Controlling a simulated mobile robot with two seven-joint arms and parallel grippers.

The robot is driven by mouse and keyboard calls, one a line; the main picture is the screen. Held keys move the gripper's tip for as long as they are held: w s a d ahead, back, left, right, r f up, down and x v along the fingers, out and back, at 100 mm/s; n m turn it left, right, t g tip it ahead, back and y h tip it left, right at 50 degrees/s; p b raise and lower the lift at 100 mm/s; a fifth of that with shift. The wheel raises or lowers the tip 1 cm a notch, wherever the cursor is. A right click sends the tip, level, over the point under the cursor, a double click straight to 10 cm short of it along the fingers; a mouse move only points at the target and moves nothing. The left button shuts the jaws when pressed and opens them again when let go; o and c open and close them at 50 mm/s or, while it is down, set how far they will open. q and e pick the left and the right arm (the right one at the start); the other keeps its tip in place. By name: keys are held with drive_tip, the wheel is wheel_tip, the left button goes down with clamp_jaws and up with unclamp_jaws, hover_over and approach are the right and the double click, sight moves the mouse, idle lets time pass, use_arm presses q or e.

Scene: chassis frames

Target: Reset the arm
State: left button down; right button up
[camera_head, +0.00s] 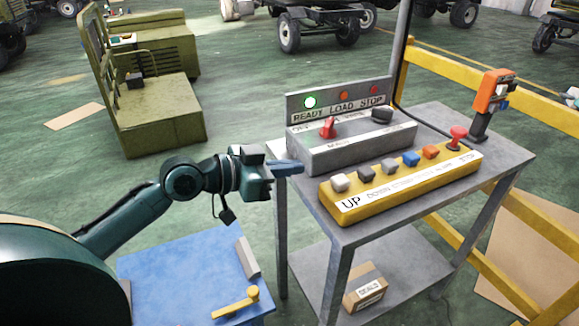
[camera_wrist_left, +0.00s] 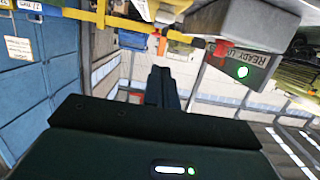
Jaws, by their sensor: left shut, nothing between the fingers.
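My left arm comes in from the left in the head view. Its gripper (camera_head: 288,167) is shut and empty, with its fingertips close to the left end of the grey control box (camera_head: 352,146); I cannot tell whether they touch. In the left wrist view the shut fingers (camera_wrist_left: 163,88) point away from the camera, with nothing between them. The panel with the lit green READY lamp (camera_head: 310,102) stands behind the grey box. The same lamp panel shows upside down in the left wrist view (camera_wrist_left: 240,66). My right gripper is in neither view.
A yellow button box (camera_head: 400,184) sits on the grey metal table (camera_head: 483,166), with a cardboard box (camera_head: 365,288) on the lower shelf. A blue-topped surface (camera_head: 185,272) with a yellow handle (camera_head: 237,303) lies below my arm. A yellow rail (camera_head: 480,88) runs behind the table.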

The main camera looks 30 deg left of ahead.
use_arm(q)
drive_tip(key=shift+f, duration=0.1)
idle(0.3)
drive_tip(key=s+d+f+n+y+p, duration=0.1)
drive_tip(key=s+f+n+y, duration=0.15)
drive_tip(key=f, duration=0.45)
drive_tip(key=s+d+f+n+y+p, duration=0.1)
drive_tip(key=s+d+f, duration=0.15)
drive_tip(key=f, duration=0.55)
drive_tip(key=s+d+f+n+g+y, duration=0.1)
drive_tip(key=s+d+f, duration=0.4)
drive_tip(key=s+f, duration=0.5)
drive_tip(key=shift+s+f+g+y+p, duration=0.15)
drive_tip(key=shift+s+g+y+p, duration=0.15)
drive_tip(key=shift+s+y, duration=0.65)
drive_tip(key=shift+s, duration=0.25)
